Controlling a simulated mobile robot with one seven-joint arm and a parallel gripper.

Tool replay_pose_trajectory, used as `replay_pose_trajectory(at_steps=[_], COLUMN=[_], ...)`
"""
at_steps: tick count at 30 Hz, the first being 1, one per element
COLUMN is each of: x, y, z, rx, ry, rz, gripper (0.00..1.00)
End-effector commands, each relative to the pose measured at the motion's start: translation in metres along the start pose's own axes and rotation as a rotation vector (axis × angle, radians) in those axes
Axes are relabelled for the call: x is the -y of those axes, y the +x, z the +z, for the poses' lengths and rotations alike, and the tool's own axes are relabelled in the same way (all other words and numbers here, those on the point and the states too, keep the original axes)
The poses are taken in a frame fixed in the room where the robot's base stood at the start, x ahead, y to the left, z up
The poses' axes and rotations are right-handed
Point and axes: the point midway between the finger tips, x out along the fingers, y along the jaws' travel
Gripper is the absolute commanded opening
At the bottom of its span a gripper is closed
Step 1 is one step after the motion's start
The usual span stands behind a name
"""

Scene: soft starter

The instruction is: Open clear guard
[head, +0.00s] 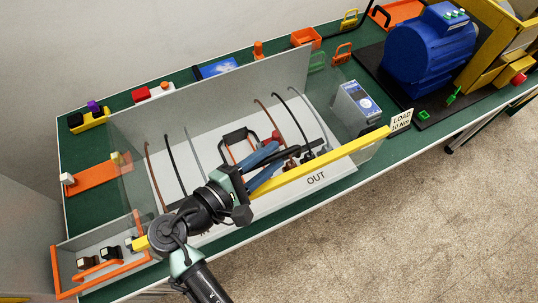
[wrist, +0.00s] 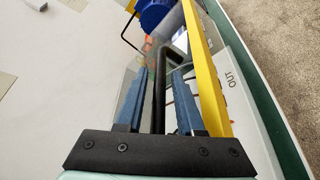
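The clear guard is a see-through cover with a yellow front edge (head: 345,155), standing over a light grey panel marked OUT. Its yellow edge also shows in the wrist view (wrist: 208,85), right of my fingers. A black bar-shaped handle (wrist: 159,88) lies between my two blue fingers and bends toward the yellow edge. My gripper (head: 284,152) reaches over the yellow edge from the front. In the wrist view my gripper (wrist: 159,75) is open, with gaps visible on both sides of the bar. In the head view my fingers partly hide the handle area.
Several cables (head: 170,165) run inside the guarded panel. A grey unit with a blue screen (head: 357,105) stands at its right end. A blue motor (head: 432,52) and a LOAD sign (head: 401,120) are farther right. An orange-framed tray (head: 100,262) sits at the left. The floor in front is clear.

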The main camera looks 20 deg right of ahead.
Motion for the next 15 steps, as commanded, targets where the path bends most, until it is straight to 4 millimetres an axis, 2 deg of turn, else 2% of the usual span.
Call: replay_pose_trajectory(at_steps=[1, 5, 6, 15], x=[-0.0001, -0.0001, -0.0002, 0.0000], y=[-0.0002, -0.0003, -0.0003, -0.0005], z=[0.0000, 0.0000, 0.0000, -0.0001], rx=[0.000, 0.000, 0.000, 0.000], ry=[0.000, 0.000, 0.000, 0.000], rz=[0.000, 0.000, 0.000, 0.000], gripper=[0.26, 0.02, 0.00, 0.00])
